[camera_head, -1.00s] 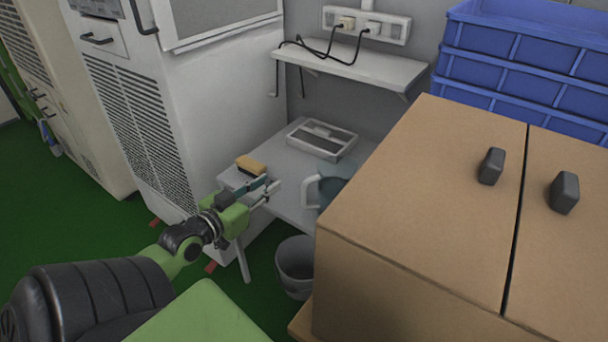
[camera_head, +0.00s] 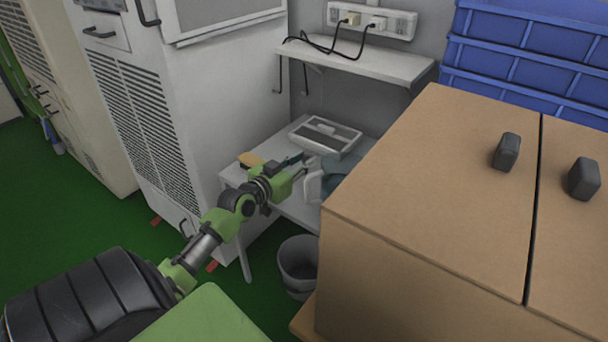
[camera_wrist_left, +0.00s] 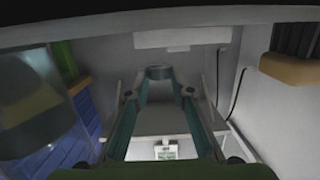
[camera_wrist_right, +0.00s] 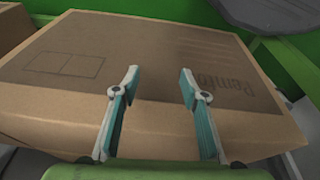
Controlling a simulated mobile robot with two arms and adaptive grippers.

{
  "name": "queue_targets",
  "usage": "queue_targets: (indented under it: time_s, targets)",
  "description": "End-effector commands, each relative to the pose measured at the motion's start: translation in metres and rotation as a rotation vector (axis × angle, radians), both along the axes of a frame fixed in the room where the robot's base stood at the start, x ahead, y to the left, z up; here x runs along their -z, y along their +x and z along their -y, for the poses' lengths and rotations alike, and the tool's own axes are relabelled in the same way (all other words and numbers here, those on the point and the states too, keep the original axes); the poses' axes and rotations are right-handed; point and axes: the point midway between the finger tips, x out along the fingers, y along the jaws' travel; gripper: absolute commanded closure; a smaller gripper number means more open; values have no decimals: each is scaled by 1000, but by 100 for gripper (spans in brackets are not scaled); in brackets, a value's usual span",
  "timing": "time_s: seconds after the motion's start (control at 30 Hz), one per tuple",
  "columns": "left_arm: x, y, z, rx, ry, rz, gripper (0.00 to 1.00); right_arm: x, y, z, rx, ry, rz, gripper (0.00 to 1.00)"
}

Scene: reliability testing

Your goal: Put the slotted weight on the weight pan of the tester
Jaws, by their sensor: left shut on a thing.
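My left gripper (camera_head: 300,168) reaches over the small white table, beside a jug. In the left wrist view its fingers (camera_wrist_left: 160,76) are shut on a small dark grey round piece, probably the slotted weight (camera_wrist_left: 159,72). The piece is held at the fingertips; its slot cannot be made out. I cannot identify the tester or its weight pan. My right gripper (camera_wrist_right: 160,72) is open and empty in front of a cardboard box (camera_wrist_right: 150,60).
The jug's white handle (camera_head: 313,187) is close to the left gripper. A yellow-brown sponge-like block (camera_head: 250,159) and a grey tray (camera_head: 325,135) are on the table (camera_head: 275,150). A large brown box (camera_head: 420,180) stands right, a bin (camera_head: 297,262) below.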

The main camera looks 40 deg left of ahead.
Motion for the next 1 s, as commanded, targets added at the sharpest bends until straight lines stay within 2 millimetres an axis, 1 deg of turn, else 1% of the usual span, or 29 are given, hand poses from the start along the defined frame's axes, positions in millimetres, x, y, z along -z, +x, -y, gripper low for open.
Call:
queue_targets:
  time_s: [0.17,0.4,0.47,0.53,0.6,0.83,0.97,1.0]
  targets:
    - [7,0,0,0,1,1,100,-9,-2,1,1,0,5,60]
    - [33,0,0,-1,0,0,100,-39,-9,2,2,1,24,60]
    - [37,0,0,0,0,1,100,-46,-12,2,3,1,27,60]
    - [42,5,-1,-1,1,3,100,-42,-12,3,3,0,25,60]
    - [44,7,-2,-2,0,3,100,-41,-12,3,4,0,24,60]
    - [43,8,-1,-1,0,2,100,-42,-12,3,3,0,25,60]
    - [47,7,-1,-1,1,2,100,-39,-12,3,3,0,25,60]
    - [47,7,-1,-1,1,1,76,-38,-12,2,3,0,25,60]
